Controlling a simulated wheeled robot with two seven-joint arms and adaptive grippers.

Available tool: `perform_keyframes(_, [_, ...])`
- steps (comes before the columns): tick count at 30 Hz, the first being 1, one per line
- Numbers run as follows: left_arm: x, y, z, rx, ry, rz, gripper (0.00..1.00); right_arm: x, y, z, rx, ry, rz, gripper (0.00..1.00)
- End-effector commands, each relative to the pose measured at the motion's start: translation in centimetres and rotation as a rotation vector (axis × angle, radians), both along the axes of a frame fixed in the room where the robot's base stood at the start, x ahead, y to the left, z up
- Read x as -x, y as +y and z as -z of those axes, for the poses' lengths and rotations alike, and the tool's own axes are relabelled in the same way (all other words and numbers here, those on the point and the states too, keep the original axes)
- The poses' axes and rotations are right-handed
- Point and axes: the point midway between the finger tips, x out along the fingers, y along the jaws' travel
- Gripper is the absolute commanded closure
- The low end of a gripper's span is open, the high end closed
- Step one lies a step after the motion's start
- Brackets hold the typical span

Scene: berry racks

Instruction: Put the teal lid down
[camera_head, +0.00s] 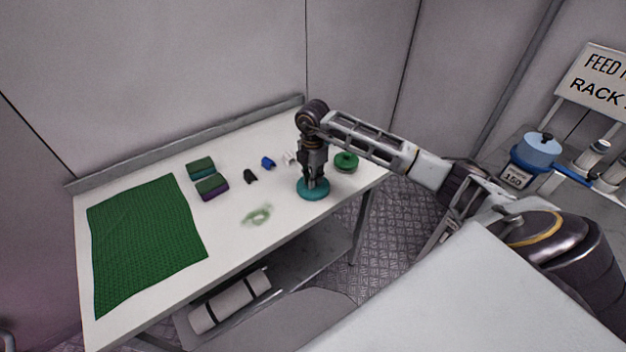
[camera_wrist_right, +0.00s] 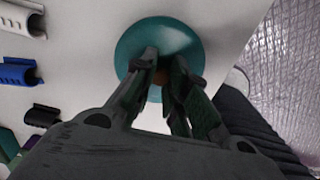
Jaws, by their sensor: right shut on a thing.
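The teal lid (camera_head: 313,193) is a round disc at the right part of the white table (camera_head: 235,228). My right gripper (camera_head: 313,180) points straight down over it, with its fingers shut on the lid's knob. In the right wrist view the teal lid (camera_wrist_right: 180,38) lies flat beyond the fingertips, and the gripper (camera_wrist_right: 162,72) closes around a small brownish knob at its middle. The lid is at or very near the table top; I cannot tell whether it touches. My left gripper is not in view.
A green lid-like disc (camera_head: 346,162) lies close right of my right gripper. Blue (camera_head: 268,162), black (camera_head: 250,176) and white clips lie to the left, beside two sponge-like blocks (camera_head: 207,180). A green mat (camera_head: 147,240) covers the left end.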

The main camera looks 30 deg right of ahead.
Motion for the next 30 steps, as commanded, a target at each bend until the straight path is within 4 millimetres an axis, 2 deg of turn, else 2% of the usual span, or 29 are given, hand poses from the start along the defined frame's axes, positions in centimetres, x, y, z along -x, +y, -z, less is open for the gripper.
perform_keyframes(4, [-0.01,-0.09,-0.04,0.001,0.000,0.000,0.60,0.01,0.04,0.97,-0.001,-0.001,0.000,1.00])
perform_keyframes(18, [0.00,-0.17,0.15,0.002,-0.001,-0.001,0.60,0.00,0.00,1.38,0.000,-0.001,0.000,1.00])
perform_keyframes(19, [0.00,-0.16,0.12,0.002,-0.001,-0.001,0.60,0.00,0.00,1.34,0.000,-0.001,0.000,0.81])
perform_keyframes(23, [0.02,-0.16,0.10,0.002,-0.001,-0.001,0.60,0.00,-0.01,1.32,0.000,-0.001,0.000,0.65])
perform_keyframes(30, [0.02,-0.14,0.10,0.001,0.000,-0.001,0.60,0.00,-0.01,1.31,0.000,-0.001,0.000,0.63])
